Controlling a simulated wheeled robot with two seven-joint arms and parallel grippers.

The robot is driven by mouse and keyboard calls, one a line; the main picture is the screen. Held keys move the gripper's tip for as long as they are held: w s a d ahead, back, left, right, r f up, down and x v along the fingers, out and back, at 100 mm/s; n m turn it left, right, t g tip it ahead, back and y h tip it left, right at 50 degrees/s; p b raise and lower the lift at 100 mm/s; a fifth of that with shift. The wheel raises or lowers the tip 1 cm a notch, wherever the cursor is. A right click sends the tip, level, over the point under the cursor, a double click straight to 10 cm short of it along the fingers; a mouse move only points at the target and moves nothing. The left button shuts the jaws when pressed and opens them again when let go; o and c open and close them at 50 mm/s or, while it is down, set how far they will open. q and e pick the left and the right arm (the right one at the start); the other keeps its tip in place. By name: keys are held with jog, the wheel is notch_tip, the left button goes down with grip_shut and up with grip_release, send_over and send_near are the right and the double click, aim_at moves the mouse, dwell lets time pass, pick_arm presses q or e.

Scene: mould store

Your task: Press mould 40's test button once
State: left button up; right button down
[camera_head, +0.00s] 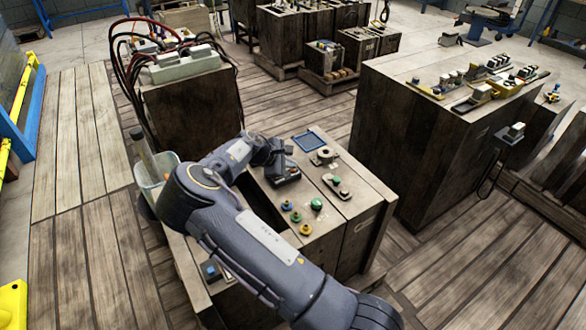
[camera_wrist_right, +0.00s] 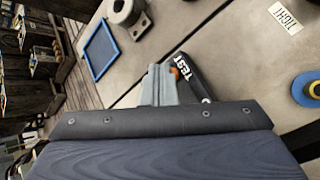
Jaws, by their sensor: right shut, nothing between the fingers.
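A black plate lettered TEST (camera_wrist_right: 189,78) lies on the grey top of a wooden mould block (camera_head: 352,208). An orange button (camera_wrist_right: 174,72) shows on the plate, partly hidden behind my fingers. My right gripper (camera_wrist_right: 158,75) is shut and empty, with its fingertips right beside the button in the wrist view; I cannot tell whether they touch it. In the head view my right gripper (camera_head: 284,172) is low over the block's top and its arm reaches across the front. No number 40 is readable. My left gripper is not in view.
The block top also carries a blue square frame (camera_head: 310,141), a round metal collar (camera_head: 325,155), a green knob (camera_head: 336,181) and several coloured knobs (camera_head: 296,217). A block with cables (camera_head: 190,105) stands behind, and a large wooden block (camera_head: 410,130) stands right.

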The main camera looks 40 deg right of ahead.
jog(key=shift+r, duration=0.1)
jog(key=shift+r+p, duration=0.75)
notch_tip(320, 180, up, 5)
jog(key=p, duration=0.4)
dwell(0.3)
dwell(0.6)
